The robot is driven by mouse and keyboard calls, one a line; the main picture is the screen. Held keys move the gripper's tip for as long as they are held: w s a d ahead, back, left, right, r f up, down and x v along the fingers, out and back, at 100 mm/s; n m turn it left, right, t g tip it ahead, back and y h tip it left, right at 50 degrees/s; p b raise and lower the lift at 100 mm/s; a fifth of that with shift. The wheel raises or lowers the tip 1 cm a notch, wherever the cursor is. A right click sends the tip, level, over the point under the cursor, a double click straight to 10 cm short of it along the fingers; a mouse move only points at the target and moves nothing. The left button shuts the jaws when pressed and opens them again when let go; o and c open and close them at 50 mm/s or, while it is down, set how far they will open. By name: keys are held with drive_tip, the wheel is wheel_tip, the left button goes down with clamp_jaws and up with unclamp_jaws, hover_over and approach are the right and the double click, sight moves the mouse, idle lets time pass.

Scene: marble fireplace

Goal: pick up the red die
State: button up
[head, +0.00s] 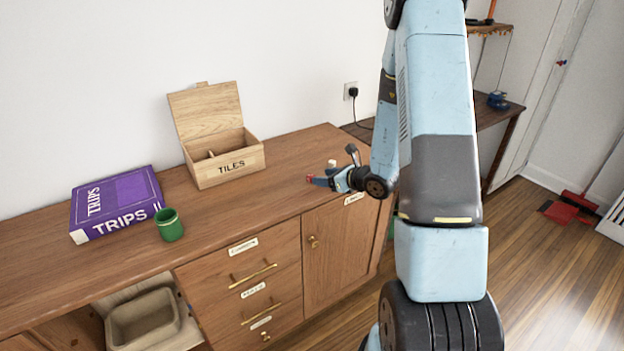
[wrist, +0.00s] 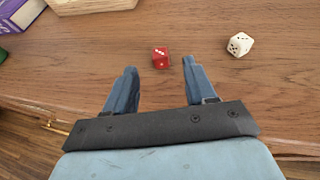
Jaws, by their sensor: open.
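The red die (wrist: 160,58) lies on the wooden cabinet top, seen in the wrist view just beyond my gripper (wrist: 160,76). My gripper is open, its two blue fingers apart, with the die a little ahead of the gap between the fingertips. Nothing is held. In the head view, my gripper (head: 318,181) is low over the right part of the cabinet top. A small red patch shows at the fingertips there, but I cannot tell whether it is the die.
A white die (wrist: 239,44) lies to the right of the red one. An open wooden TILES box (head: 226,166), a purple TRIPS book (head: 118,203) and a green cup (head: 169,225) stand farther left on the cabinet top (head: 262,198). The wood around the red die is clear.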

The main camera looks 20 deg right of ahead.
drive_tip(key=shift+x, duration=2.65)
drive_tip(key=shift+d+f, duration=0.1)
clamp_jaws()
